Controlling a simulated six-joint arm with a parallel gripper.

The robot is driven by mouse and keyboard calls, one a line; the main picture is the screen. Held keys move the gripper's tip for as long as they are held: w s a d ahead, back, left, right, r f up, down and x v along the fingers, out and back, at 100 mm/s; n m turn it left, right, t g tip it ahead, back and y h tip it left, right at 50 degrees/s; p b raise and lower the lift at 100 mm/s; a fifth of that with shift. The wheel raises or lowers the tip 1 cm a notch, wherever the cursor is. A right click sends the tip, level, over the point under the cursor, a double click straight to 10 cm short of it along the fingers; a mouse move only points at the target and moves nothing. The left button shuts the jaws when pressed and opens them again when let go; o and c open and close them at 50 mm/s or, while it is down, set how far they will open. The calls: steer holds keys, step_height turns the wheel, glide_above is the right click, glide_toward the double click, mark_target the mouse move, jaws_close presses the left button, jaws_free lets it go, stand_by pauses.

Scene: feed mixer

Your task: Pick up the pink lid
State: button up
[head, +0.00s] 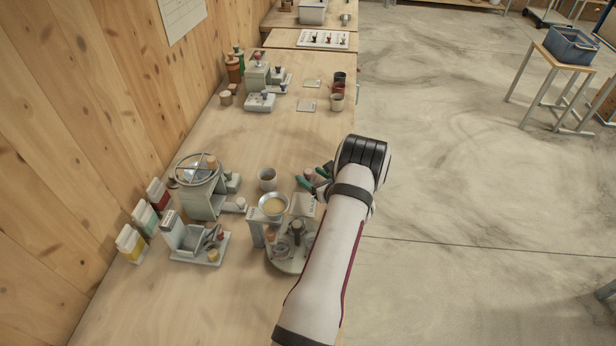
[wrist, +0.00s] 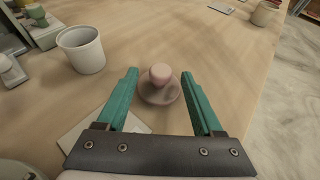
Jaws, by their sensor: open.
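The pink lid (wrist: 160,88) is a round disc with a knob on top. It lies on the wooden table in the wrist view, knob up. My gripper (wrist: 161,76) is open, with its two teal fingers on either side of the lid. The lid sits between the fingers, and I see gaps on both sides, so it is not gripped. In the head view my gripper (head: 306,182) is at the table's right part, and the lid there is mostly hidden by the fingers and wrist.
A grey cup (head: 267,179) stands left of my gripper; it also shows in the wrist view (wrist: 82,50). A pan of yellowish feed (head: 273,205) sits on a stand in front. A mixer with a wheel (head: 200,185) is further left. The table behind my gripper is clear.

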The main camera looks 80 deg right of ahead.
steer(key=shift+x, duration=1.1)
jaws_close()
